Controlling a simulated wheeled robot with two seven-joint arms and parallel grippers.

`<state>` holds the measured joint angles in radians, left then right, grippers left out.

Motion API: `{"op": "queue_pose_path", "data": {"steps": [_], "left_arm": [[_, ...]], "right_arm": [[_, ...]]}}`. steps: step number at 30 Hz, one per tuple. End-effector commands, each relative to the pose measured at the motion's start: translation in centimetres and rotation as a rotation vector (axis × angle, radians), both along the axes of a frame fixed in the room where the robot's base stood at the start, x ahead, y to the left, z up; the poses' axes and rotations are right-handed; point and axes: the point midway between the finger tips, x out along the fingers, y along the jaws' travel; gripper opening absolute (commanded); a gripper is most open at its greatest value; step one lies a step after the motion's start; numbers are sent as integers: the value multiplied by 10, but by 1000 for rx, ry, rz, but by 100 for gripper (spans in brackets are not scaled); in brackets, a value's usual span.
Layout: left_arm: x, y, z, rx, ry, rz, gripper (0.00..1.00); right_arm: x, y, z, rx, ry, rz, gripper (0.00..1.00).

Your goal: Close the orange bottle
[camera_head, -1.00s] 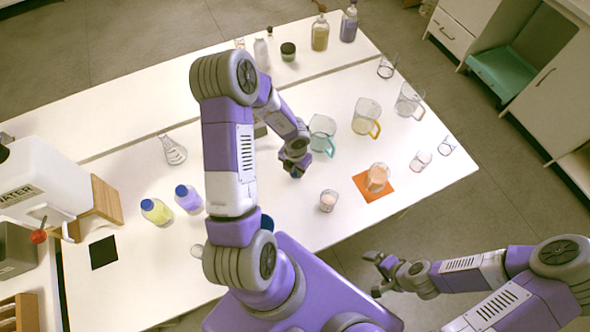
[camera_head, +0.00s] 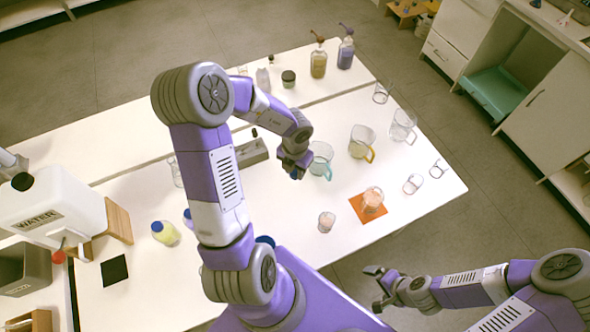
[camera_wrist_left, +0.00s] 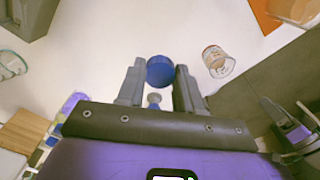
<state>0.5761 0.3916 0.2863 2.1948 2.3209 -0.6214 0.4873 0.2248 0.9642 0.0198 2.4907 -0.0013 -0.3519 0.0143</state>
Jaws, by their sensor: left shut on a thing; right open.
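My left gripper (camera_head: 294,172) is shut on a blue cap (camera_wrist_left: 160,70), held above the white table in the left wrist view. In the head view only a bit of blue shows at its fingertips. A small pale round thing (camera_wrist_left: 154,99) shows below the cap between the fingers; I cannot tell what it is. I cannot make out an orange bottle for certain; my left arm hides part of the table. A yellow bottle with a blue cap (camera_head: 165,232) stands left of that arm, and a purple one (camera_head: 188,218) is mostly hidden. My right gripper (camera_head: 376,288) is open and empty off the table's front edge.
A small glass (camera_head: 326,221) and a glass with orange contents (camera_head: 372,198) on an orange mat (camera_head: 359,206) stand right of my left gripper. Glass jugs (camera_head: 361,141) stand behind. A grey block (camera_head: 252,152) lies beyond the gripper. A water tank (camera_head: 50,215) is at left.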

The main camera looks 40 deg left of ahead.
Motion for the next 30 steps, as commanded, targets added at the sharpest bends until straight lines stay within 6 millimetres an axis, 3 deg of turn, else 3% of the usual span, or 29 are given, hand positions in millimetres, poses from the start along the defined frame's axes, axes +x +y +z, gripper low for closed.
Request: {"op": "queue_pose_path", "data": {"steps": [8, 13, 17, 30], "left_arm": [[0, 0, -1, 0, 0, -6, 3], [3, -7, -4, -2, 4, -155, 3], [8, -18, -9, -5, 9, -434, 3], [25, -62, -23, -19, 15, -1604, 3]], "right_arm": [[0, 0, -1, 0, 0, 0, 100], [0, 0, -4, 0, 0, 0, 100], [0, 0, -10, 0, 0, 0, 100], [0, 0, -31, 0, 0, 0, 100]]}}
